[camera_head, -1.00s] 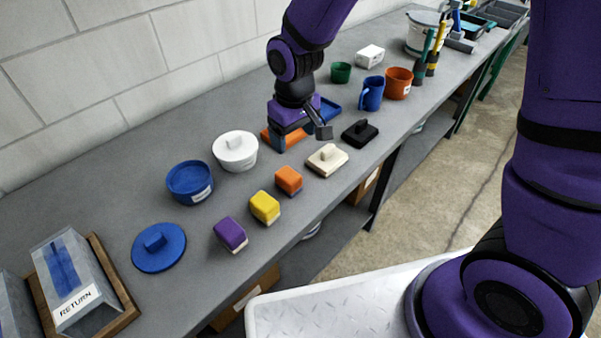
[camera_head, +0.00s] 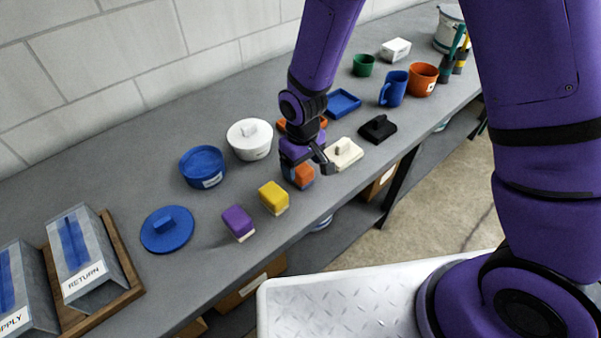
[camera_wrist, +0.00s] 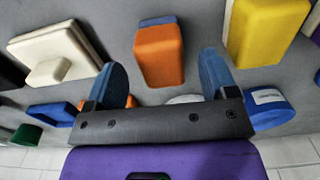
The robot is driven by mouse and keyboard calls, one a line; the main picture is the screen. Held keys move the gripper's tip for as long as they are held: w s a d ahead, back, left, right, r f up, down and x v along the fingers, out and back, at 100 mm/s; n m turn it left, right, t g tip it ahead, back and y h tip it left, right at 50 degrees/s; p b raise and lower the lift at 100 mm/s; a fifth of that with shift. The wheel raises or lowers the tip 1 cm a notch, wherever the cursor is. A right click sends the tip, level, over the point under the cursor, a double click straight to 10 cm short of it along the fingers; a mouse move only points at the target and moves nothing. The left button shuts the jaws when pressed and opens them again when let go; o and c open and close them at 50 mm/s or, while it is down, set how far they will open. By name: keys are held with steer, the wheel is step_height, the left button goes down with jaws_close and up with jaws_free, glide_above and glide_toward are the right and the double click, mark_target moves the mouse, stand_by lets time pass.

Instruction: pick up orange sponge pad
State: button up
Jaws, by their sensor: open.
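The orange sponge pad (camera_head: 303,175) sits on the grey bench in a row with the yellow and purple pads. In the wrist view the orange sponge pad (camera_wrist: 159,55) lies ahead of my gripper, between the lines of its two fingers, with a blue-grey layer at its far end. My gripper (camera_head: 305,168) is just above the pad in the head view and partly hides it. In the wrist view my gripper (camera_wrist: 165,80) is open, its blue fingers apart and nothing held between them.
The yellow pad (camera_head: 273,197) and purple pad (camera_head: 238,222) stand to the left. A cream block with a knob (camera_head: 344,153) is close on the right, with a black one (camera_head: 378,129) beyond.

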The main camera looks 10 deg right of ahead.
mark_target(302, 169)
steer(key=shift+s+f, duration=0.1)
steer(key=shift+f, duration=2.05)
steer(key=c, duration=1.1)
step_height(302, 169, up, 10)
steer(key=shift+r, duration=0.1)
